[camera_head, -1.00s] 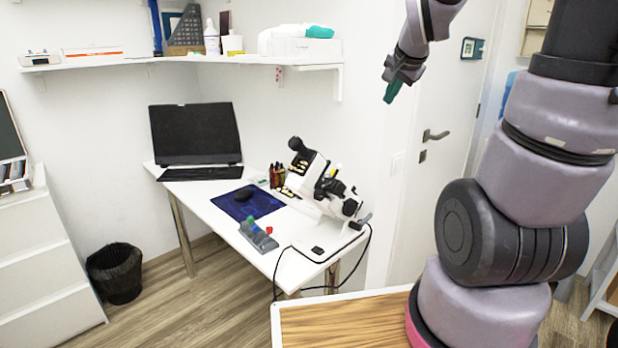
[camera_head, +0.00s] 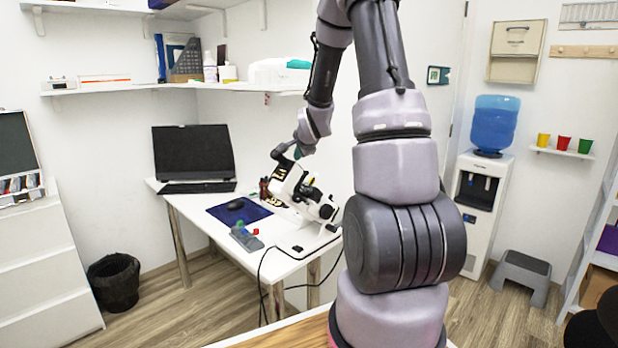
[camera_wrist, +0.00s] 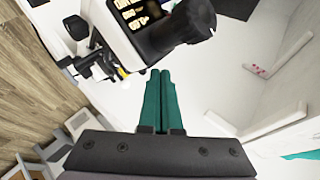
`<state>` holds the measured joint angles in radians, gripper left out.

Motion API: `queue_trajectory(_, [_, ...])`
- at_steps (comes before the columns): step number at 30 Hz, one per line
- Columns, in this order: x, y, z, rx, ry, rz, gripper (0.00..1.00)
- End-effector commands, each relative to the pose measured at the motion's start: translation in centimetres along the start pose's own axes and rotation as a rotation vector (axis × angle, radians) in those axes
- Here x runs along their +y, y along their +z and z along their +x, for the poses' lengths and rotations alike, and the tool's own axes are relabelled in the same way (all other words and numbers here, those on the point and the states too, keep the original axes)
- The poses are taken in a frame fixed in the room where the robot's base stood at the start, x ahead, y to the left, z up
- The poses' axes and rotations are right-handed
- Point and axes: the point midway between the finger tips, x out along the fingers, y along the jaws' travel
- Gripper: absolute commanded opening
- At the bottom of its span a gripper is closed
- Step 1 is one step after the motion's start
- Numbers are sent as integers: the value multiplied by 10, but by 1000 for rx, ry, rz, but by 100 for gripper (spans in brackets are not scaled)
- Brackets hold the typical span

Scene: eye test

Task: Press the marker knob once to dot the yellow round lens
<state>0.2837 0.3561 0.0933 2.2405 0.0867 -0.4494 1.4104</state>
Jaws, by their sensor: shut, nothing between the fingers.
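The lens-marking instrument, a white and black machine (camera_head: 290,187), stands tilted on the white desk (camera_head: 222,252). It also shows at the top of the wrist view (camera_wrist: 112,28), with a thick black eyepiece (camera_wrist: 182,32) and yellow-marked panel. My gripper (camera_head: 297,153) is beside the upper end of the machine in the head view. In the wrist view its teal fingers (camera_wrist: 160,76) are together and empty, pointing just below the eyepiece with no clear contact. A small yellow part (camera_head: 312,181) shows on the machine; I cannot tell if it is the lens. I cannot make out the marker knob.
A grey tray (camera_head: 243,241) with red and green pieces, a blue mat (camera_head: 222,214), a mouse and a monitor (camera_head: 193,152) share the desk. A wall shelf (camera_head: 130,89) is above. A cable hangs off the desk's front.

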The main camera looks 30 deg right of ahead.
Motion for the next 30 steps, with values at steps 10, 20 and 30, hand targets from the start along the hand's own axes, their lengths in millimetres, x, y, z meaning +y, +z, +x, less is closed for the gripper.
queue_trajectory(10, [8,-7,10,0,4,-1,0])
queue_trajectory(20, [32,-31,42,0,4,0,0])
queue_trajectory(30, [45,-44,60,0,2,-1,0])
